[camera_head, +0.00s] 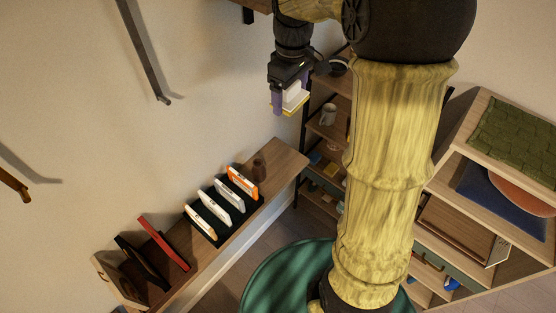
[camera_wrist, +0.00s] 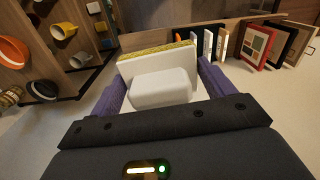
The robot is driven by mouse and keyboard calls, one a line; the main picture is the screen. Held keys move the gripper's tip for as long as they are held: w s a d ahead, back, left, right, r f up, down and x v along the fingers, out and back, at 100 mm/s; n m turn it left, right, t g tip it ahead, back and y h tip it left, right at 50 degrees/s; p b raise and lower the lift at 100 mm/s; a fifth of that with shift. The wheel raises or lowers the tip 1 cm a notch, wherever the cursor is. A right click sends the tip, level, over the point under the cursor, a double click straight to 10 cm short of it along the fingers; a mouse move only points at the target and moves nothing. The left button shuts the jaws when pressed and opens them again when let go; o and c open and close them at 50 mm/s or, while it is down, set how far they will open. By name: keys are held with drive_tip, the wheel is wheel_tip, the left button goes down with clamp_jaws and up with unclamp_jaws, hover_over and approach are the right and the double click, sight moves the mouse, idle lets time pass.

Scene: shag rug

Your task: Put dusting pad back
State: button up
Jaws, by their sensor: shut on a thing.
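The dusting pad (camera_head: 294,96) is a white block with a yellow layer along one side. In the head view it hangs at my gripper (camera_head: 289,100), high up near the wall. In the wrist view the pad (camera_wrist: 160,82) sits between the two purple fingers of my gripper (camera_wrist: 162,88), which are shut on its sides. Its white raised back faces the wrist camera and the yellow layer (camera_wrist: 158,54) is on the far side. The pad touches nothing else that I can see.
A dark-framed shelf unit with a mug (camera_head: 327,114) stands behind. A green round surface (camera_head: 279,280) is below.

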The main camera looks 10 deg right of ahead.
drive_tip(key=w+f+m+b, duration=0.2)
drive_tip(key=f+b, duration=0.6)
drive_tip(key=f, duration=1.5)
drive_tip(key=w+f+m+b, duration=0.2)
drive_tip(key=f+m+b, duration=0.4)
drive_tip(key=f, duration=1.8)
drive_tip(key=b, duration=0.3)
drive_tip(key=shift+w+d, duration=0.3)
